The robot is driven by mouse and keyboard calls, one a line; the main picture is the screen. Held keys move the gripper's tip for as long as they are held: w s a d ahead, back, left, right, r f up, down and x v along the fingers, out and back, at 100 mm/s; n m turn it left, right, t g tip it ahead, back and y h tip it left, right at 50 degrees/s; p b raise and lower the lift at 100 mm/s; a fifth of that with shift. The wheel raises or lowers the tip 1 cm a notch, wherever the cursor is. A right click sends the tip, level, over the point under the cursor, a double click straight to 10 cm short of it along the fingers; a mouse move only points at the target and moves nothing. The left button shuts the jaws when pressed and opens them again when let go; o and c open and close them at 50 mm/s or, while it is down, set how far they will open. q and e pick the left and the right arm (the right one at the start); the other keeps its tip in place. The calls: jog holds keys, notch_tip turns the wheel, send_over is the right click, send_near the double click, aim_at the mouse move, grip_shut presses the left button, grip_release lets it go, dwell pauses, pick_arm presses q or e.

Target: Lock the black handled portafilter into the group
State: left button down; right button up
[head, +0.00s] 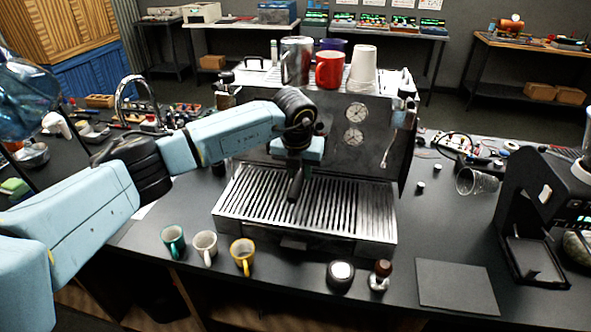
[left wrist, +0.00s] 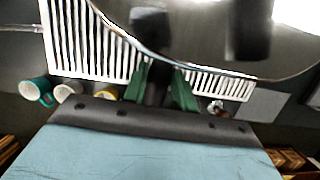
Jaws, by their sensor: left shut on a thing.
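My left gripper (head: 296,170) is in front of the espresso machine (head: 355,140), above its slatted drip tray (head: 229,222). It is shut on the black handle of the portafilter (head: 294,189), whose end shows below the gripper. In the left wrist view the green fingers of my left gripper (left wrist: 162,86) close on both sides of the dark handle. A large shiny metal surface fills the top of that view. My arm hides the group in the head view, so I cannot tell whether the portafilter sits in it. My right gripper is not in view.
A green cup (head: 173,242), a white cup (head: 205,247) and a yellow cup (head: 243,256) stand before the drip tray. A round black item (head: 340,275) and a tamper (head: 380,275) stand near a black mat (head: 455,286). A grinder (head: 545,215) stands at right.

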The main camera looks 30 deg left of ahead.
pick_arm(q)
jog(key=shift+w+d+r+n, duration=0.1)
jog(key=shift+d+n, duration=0.25)
jog(key=shift+n, duration=0.05)
jog(key=c, duration=1.1)
grip_release()
jog(key=shift+c, duration=0.2)
jog(key=shift+o, duration=0.5)
